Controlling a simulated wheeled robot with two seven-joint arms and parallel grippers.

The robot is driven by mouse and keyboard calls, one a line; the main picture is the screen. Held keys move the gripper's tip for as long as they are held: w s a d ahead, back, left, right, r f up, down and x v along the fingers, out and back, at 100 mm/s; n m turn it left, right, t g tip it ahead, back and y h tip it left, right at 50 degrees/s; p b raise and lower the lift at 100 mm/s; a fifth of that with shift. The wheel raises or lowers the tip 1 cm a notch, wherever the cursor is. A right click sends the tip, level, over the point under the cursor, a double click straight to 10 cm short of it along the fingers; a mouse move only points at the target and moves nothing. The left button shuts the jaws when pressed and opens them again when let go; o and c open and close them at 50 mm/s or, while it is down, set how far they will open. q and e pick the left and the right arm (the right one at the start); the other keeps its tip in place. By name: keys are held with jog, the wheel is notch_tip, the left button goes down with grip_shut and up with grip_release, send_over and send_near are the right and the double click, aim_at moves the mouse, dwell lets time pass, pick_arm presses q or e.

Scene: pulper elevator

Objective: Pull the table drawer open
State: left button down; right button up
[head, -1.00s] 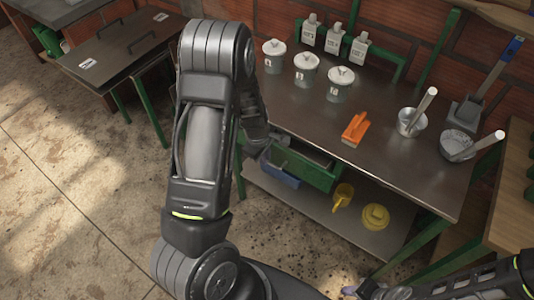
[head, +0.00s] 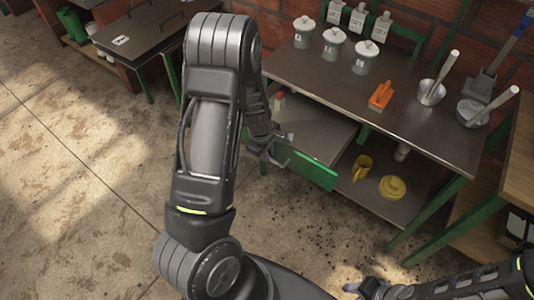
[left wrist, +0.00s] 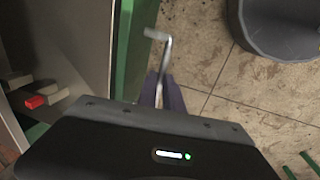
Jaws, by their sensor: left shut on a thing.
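The table drawer (head: 312,139) is pulled well out from under the metal work table (head: 380,108); its green front (head: 305,170) faces me. In the left wrist view, the green front (left wrist: 135,45) and the grey drawer inside (left wrist: 70,35) show to the left. My left gripper (head: 276,148) is shut on the drawer handle (left wrist: 157,35), at the left part of the front; my arm partly hides this in the head view. My right gripper (head: 352,288) is low at the bottom edge, away from the drawer, and its jaws are unclear.
On the table are lidded pots (head: 333,43), an orange-handled tool (head: 380,96) and metal cups (head: 431,92). A yellow mug (head: 362,167) and yellow lidded pot (head: 392,187) sit on the lower shelf. A small red item (left wrist: 35,102) lies in the drawer. Floor in front is free.

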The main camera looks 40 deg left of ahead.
pick_arm(q)
jog(key=c, duration=1.5)
grip_release()
jog(key=shift+r, duration=0.15)
jog(key=r, duration=0.2)
jog(key=s+r+p, duration=0.1)
jog(key=r, duration=0.4)
jog(key=shift+s+r, duration=0.2)
jog(key=shift+s, duration=0.05)
